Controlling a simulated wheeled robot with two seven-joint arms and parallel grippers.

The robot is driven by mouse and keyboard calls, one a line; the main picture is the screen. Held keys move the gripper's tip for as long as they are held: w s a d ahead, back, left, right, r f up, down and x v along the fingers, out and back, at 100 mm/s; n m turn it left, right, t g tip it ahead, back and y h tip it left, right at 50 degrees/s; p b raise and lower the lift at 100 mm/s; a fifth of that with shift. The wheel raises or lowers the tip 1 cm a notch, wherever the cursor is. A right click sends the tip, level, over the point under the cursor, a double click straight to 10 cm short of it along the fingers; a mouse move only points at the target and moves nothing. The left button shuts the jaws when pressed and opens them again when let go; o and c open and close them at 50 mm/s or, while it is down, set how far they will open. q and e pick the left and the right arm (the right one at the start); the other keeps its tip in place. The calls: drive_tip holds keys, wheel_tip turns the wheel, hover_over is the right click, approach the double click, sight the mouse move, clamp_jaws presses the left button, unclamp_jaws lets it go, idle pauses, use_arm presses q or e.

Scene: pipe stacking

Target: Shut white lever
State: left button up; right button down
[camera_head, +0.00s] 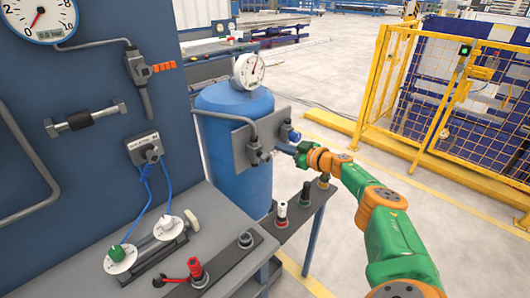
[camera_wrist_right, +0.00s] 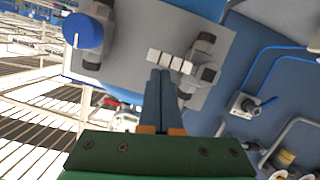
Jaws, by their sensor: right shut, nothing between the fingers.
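The white lever (camera_wrist_right: 171,61) shows in the right wrist view as a short row of white blocks beside a grey pipe fitting (camera_wrist_right: 203,62) on a grey plate (camera_wrist_right: 135,75). My right gripper (camera_wrist_right: 160,72) is shut and empty, its two blue fingers side by side. Its tips overlap the lever's lower edge; I cannot tell whether they touch. In the head view the right gripper (camera_head: 284,147) reaches in from the right to the plate (camera_head: 240,150) on the blue tank (camera_head: 235,185). My left gripper is not in view.
A blue knob (camera_head: 294,136) sits on the plate's right side and shows in the wrist view (camera_wrist_right: 83,31). A gauge (camera_head: 249,71) tops the tank. A dark rail (camera_head: 265,225) with several fittings runs below. A yellow fence (camera_head: 440,100) stands right; open floor lies between.

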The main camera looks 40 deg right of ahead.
wheel_tip(320, 180, up, 5)
drive_tip(key=p, duration=0.6)
drive_tip(key=f+p+v, duration=0.1)
drive_tip(key=p+v, duration=0.3)
drive_tip(key=v, duration=0.5)
drive_tip(key=shift+s+d, duration=0.3)
drive_tip(key=shift+s, duration=0.2)
